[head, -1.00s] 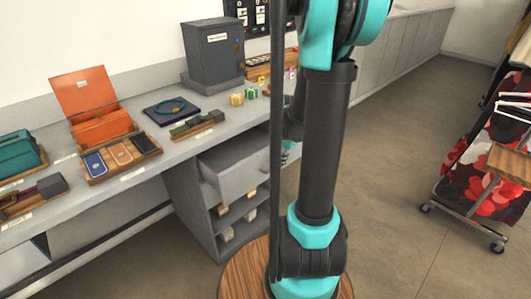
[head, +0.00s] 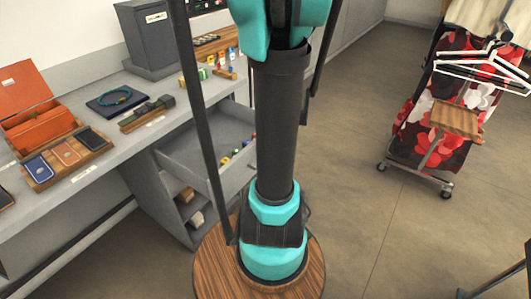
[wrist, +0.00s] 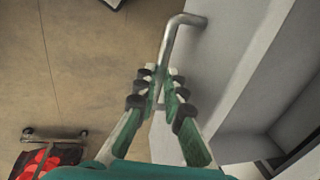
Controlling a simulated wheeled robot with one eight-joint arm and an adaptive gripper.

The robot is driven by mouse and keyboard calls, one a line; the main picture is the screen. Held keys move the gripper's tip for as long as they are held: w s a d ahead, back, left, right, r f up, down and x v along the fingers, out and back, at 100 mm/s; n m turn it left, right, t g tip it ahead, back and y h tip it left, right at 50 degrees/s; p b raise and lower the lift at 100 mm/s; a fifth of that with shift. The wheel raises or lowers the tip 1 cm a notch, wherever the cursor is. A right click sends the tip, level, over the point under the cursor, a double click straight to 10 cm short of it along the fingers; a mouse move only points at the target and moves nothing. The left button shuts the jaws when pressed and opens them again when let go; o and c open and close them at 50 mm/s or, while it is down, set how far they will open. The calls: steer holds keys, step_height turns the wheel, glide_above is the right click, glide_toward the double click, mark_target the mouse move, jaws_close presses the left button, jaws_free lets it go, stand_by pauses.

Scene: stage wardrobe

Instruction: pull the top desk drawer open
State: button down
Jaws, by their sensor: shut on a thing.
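The top desk drawer (head: 190,157) is pulled out from the grey desk in the head view, its inside showing with several small coloured items near its front. In the wrist view the drawer's pale front (wrist: 222,50) lies to the right. Its bent metal handle (wrist: 174,32) runs down between the fingers of my gripper (wrist: 161,82). The gripper is shut on the handle. In the head view my arm hides the gripper and the handle.
Open shelves (head: 186,205) with small boxes sit below the drawer. The desktop holds an orange case (head: 40,110), a phone tray (head: 65,158), a necklace pad (head: 117,101) and a grey cabinet (head: 150,35). A clothes rack (head: 440,115) stands right, with bare floor between.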

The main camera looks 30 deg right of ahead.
steer(key=c, duration=1.9)
jaws_free()
steer(key=shift+r, duration=0.1)
steer(key=shift+s+d+r, duration=0.2)
steer(key=shift+s+r, duration=0.1)
steer(key=shift+r, duration=1.65)
steer(key=shift+s+d+r, duration=0.15)
steer(key=shift+s+r, duration=0.2)
steer(key=shift+r, duration=1.55)
steer(key=shift+s+d+r, duration=0.2)
steer(key=shift+s+r, duration=0.1)
steer(key=shift+r, duration=1.65)
